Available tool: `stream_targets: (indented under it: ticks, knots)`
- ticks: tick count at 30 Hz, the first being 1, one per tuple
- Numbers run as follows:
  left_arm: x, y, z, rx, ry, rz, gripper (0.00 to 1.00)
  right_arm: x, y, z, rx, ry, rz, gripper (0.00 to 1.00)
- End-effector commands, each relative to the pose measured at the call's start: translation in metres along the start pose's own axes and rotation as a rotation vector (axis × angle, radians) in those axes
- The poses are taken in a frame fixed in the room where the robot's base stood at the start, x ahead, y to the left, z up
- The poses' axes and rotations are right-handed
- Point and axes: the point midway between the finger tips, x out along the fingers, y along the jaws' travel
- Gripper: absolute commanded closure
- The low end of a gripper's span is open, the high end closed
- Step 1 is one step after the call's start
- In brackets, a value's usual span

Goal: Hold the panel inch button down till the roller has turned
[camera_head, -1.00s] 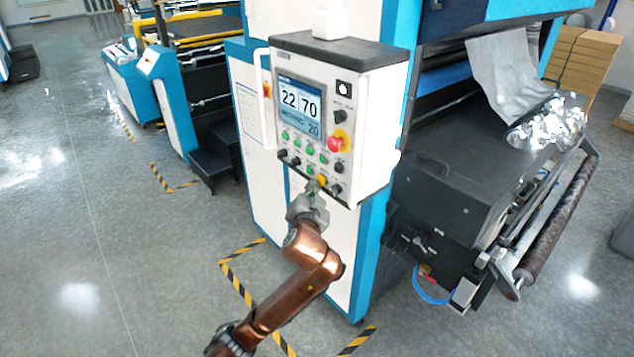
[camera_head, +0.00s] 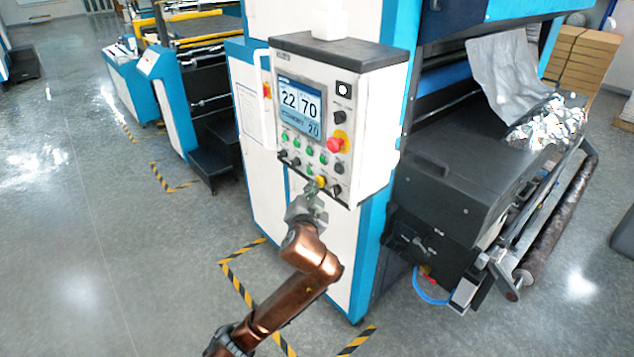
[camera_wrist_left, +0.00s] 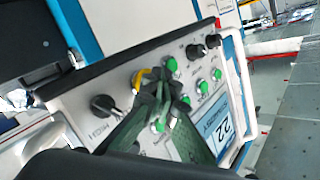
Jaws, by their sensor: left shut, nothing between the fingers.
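The control panel (camera_head: 325,115) stands upright on the blue and white machine, with a lit display, several green buttons and a red stop button. A yellow button (camera_head: 320,181) sits in its bottom row; it also shows in the left wrist view (camera_wrist_left: 149,74). I cannot read its label. My left gripper (camera_head: 315,189) is shut and empty, its tips at the yellow button and partly covering it in the left wrist view (camera_wrist_left: 157,88). Whether the button is pressed in, I cannot tell. A dark brown roller (camera_head: 560,215) lies along the machine's right side. My right gripper is not in view.
Black knobs (camera_head: 336,189) sit close to the yellow button. Crumpled silver film (camera_head: 545,125) lies on the machine's dark cover. Yellow-black floor tape (camera_head: 237,285) runs below the panel. Open floor lies to the left.

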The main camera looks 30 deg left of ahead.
Motion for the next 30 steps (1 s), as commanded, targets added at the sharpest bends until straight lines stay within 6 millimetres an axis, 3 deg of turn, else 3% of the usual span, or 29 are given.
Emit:
stream_targets:
  ticks: [18,30]
  knots:
    - [-0.01,-0.008,0.008,0.0,-0.002,-0.001,1.0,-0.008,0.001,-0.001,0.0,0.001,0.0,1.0]
    - [-0.036,-0.027,0.026,0.0,-0.002,0.0,1.0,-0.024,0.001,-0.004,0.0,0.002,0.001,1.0]
